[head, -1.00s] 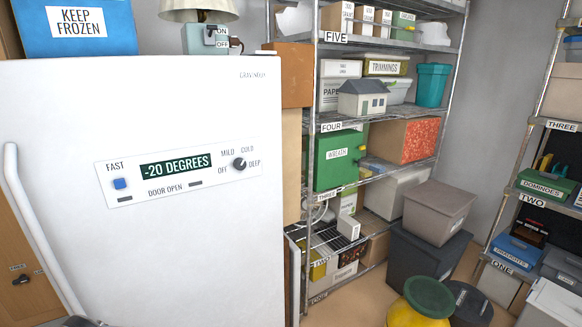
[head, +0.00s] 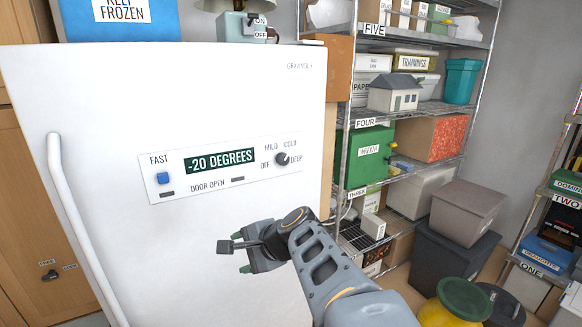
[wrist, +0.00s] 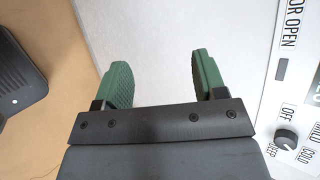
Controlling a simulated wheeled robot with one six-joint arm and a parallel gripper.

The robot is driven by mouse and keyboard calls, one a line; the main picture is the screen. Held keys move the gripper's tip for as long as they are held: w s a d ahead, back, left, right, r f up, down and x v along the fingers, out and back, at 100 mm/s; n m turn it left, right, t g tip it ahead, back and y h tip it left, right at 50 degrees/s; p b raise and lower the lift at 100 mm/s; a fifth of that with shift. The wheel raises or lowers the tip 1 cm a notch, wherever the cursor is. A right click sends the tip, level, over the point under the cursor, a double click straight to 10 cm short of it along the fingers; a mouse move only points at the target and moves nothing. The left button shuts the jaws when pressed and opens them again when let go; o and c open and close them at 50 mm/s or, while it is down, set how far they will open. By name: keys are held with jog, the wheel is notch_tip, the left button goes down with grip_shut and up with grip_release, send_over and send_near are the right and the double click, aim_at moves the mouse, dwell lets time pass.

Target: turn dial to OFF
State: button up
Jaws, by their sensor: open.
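The dial (head: 282,159) is a small dark round knob on the white freezer's control panel (head: 222,173). The labels OFF, MILD, COLD and DEEP stand around it. Its pointer seems to face DEEP, but it is small. The panel's display (head: 219,161) reads -20 DEGREES. My gripper (head: 240,256) is open and empty, below the panel and apart from the dial. In the wrist view its green fingers (wrist: 163,78) are spread in front of the freezer's white face. The dial (wrist: 286,139) shows there at the lower right, outside the fingers.
A blue button (head: 163,179) sits at the panel's left under FAST. A long white door handle (head: 80,225) runs down the freezer's left side. A small device with an ON/OFF label (head: 246,27) stands on top. Loaded shelves (head: 420,110) stand to the right.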

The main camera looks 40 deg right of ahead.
jog(key=w+d+r+m+t+h, duration=0.25)
jog(key=d+r+m+t, duration=0.2)
jog(key=d+m, duration=0.35)
jog(key=m+t+h+b, duration=0.1)
jog(key=m+t+h, duration=0.3)
jog(key=m, duration=0.6)
send_near(285, 162)
jog(key=shift+h, duration=0.25)
jog(key=w, duration=0.2)
jog(key=w+p, duration=0.1)
jog(key=w, duration=0.4)
jog(key=shift+w+d+r+p, duration=0.2)
jog(key=shift+w+d+p, duration=0.15)
jog(key=shift+d+p, duration=0.05)
jog(key=shift+w, duration=0.7)
jog(key=shift+d, duration=0.1)
jog(key=shift+c, duration=0.3)
jog(key=c, duration=0.9)
jog(key=shift+o, duration=0.2)
jog(key=shift+f, duration=0.1)
jog(key=shift+b, duration=0.4)
